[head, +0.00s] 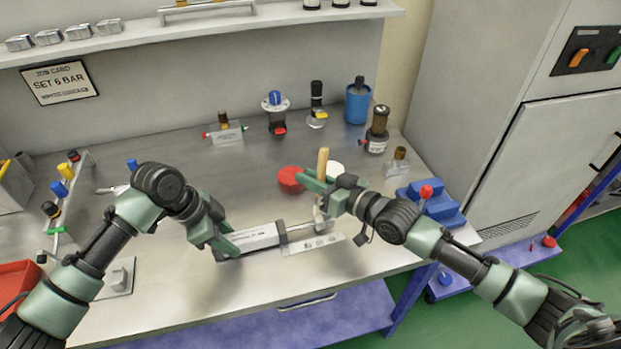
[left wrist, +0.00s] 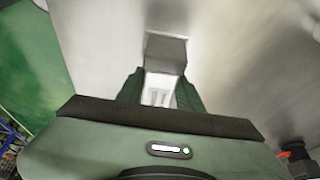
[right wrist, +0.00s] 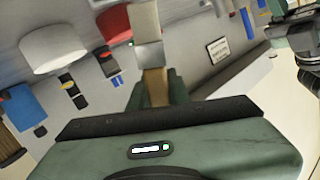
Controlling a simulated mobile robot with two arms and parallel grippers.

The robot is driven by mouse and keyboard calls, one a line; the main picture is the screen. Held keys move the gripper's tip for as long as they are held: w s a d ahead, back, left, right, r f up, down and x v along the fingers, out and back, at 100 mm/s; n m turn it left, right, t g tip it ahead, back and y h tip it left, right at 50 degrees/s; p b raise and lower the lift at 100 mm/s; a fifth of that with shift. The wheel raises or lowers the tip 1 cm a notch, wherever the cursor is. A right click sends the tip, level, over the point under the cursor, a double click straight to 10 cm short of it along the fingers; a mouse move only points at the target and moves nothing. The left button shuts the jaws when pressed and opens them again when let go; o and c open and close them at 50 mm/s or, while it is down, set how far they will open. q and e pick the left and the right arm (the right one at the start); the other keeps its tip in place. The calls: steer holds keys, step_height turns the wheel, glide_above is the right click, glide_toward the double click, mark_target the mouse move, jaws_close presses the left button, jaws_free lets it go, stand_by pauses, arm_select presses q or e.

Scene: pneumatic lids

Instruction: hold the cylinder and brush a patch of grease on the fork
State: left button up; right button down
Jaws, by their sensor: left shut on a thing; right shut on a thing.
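The silver cylinder (head: 256,237) lies on the bench with its rod pointing right. My left gripper (head: 222,244) is shut on its left end; in the left wrist view the cylinder's body (left wrist: 160,90) sits between the fingers. The fork at the rod's right end is mostly hidden by the brush. My right gripper (head: 318,182) is shut on the brush (head: 323,160), whose wooden handle points up. The brush head is down at the fork; I cannot tell whether they touch. The brush handle (right wrist: 154,88) also shows in the right wrist view. No grease patch can be made out.
A red round tin (head: 291,179) and a white round piece (head: 335,168) stand just behind my right gripper. Blue blocks (head: 432,203) are to the right. A pale marked plate (head: 315,244) lies in front of the rod. Bottles and fittings line the back.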

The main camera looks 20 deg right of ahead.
steer(key=shift+r, duration=0.1)
step_height(320, 180, up, 7)
stand_by(0.6)
arm_select(q)
steer(key=o, duration=1.3)
steer(key=shift+o, duration=0.2)
steer(key=v, duration=1.2)
steer(key=shift+w, duration=0.1)
